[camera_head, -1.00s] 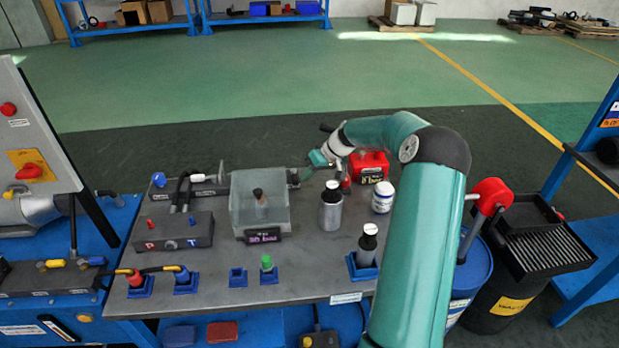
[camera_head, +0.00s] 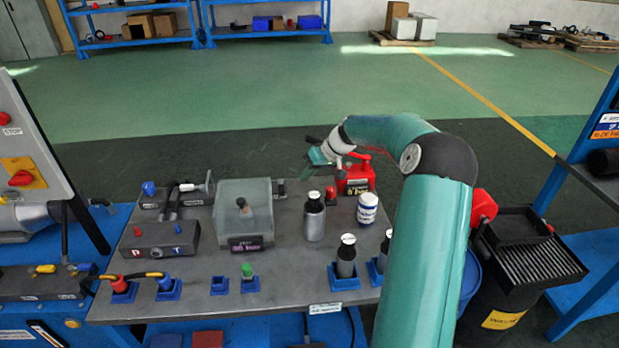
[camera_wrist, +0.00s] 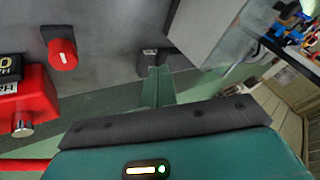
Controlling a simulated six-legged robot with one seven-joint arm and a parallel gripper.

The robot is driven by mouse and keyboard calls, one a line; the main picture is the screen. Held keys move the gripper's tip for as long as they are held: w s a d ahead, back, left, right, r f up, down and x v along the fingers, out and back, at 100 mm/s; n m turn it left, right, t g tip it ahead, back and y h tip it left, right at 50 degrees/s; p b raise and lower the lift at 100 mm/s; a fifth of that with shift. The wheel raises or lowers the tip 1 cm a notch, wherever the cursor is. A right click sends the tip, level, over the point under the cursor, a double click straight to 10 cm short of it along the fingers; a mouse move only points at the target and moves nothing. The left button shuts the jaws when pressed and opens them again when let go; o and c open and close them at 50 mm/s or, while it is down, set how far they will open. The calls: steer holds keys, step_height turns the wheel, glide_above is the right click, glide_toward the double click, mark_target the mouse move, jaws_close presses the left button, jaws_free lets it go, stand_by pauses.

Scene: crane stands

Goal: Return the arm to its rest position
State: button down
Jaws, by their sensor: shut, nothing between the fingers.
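My gripper (camera_head: 309,168) is at the far edge of the grey bench in the head view, above the bench and left of the red can. My green arm reaches up from the lower right and bends left toward it. In the wrist view, green finger parts of my gripper (camera_wrist: 157,88) show close together with nothing held. The red can (camera_head: 356,178) stands just right of the gripper; part of it also shows at the left of the wrist view (camera_wrist: 35,105).
The grey bench (camera_head: 285,285) holds a clear box (camera_head: 243,210), a grey bottle (camera_head: 314,218), a white jar (camera_head: 367,208) and a bottle in a blue holder (camera_head: 345,262). A black waste bin (camera_head: 500,310) stands right of my arm. Green floor lies open behind the bench.

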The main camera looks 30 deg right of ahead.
steer(key=s+a+r+g+h, duration=0.1)
steer(key=s+a+r+h, duration=0.1)
steer(key=s+a+r, duration=0.55)
steer(key=s+a+r+g+h, duration=0.15)
steer(key=s+a+r, duration=0.3)
steer(key=a, duration=0.65)
steer(key=s+a+r+t+h, duration=0.1)
steer(key=s+a, duration=0.3)
steer(key=s, duration=0.7)
steer(key=s+a+r+t+h, duration=0.1)
steer(key=s+a, duration=0.3)
steer(key=s, duration=0.8)
steer(key=shift+s+a+r+m+t, duration=0.15)
steer(key=shift+a+r+m+t, duration=0.15)
steer(key=shift+r+t, duration=0.3)
